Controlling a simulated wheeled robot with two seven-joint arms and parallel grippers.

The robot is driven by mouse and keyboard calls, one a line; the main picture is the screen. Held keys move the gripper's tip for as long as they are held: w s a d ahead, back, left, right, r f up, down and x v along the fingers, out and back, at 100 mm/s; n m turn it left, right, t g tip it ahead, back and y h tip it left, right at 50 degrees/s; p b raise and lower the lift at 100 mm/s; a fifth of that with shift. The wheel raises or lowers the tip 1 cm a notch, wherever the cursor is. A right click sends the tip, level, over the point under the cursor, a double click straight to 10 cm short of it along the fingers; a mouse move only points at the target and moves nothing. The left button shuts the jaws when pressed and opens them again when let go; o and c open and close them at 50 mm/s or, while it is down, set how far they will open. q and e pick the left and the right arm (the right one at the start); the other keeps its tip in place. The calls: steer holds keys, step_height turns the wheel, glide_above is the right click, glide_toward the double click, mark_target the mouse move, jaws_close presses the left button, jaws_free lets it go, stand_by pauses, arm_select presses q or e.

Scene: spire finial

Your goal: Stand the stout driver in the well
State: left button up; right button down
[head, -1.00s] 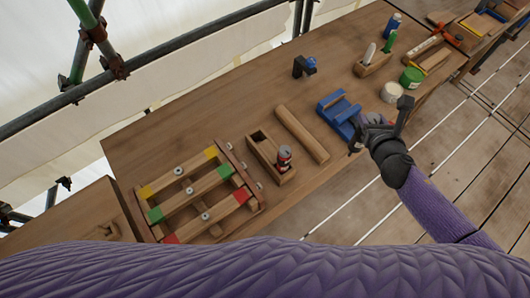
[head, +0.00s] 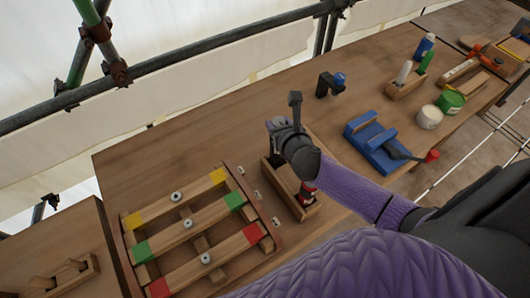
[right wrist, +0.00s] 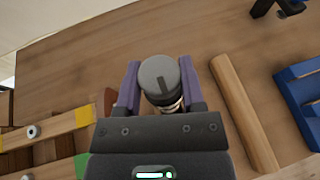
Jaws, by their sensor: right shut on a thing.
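My right gripper (head: 273,124) is over the far end of the small wooden box (head: 303,213) that has the well. In the right wrist view its purple fingers (right wrist: 160,88) are shut on a thick cylinder with a grey, line-marked cap, which I take for the stout driver (right wrist: 158,76). The driver is seen nearly end-on. The hand hides it in the head view, and its lower end and the well's opening are hidden, so I cannot tell whether it is inside. My left gripper is not in view.
A red item (head: 308,190) stands at the box's near end. A slatted frame (head: 190,228) with coloured ends lies left. A wooden bar (right wrist: 245,110) and blue vise (head: 371,137) are right. A rack (head: 406,86) and cans stand farther right. The table behind the box is clear.

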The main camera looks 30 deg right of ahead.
step_height(320, 180, down, 6)
steer(key=b, duration=0.2)
steer(key=shift+b, duration=0.4)
steer(key=shift+r, duration=0.25)
steer(key=shift+f, duration=0.1)
steer(key=shift+c, duration=1)
jaws_free()
steer(key=shift+s+r+p, duration=0.15)
steer(key=shift+r+p, duration=0.05)
steer(key=shift+p, duration=0.1)
arm_select(q)
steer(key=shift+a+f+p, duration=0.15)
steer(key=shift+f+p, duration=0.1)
steer(key=shift+p, duration=0.95)
arm_select(e)
steer(key=v, duration=1.1)
steer(key=shift+s, duration=0.35)
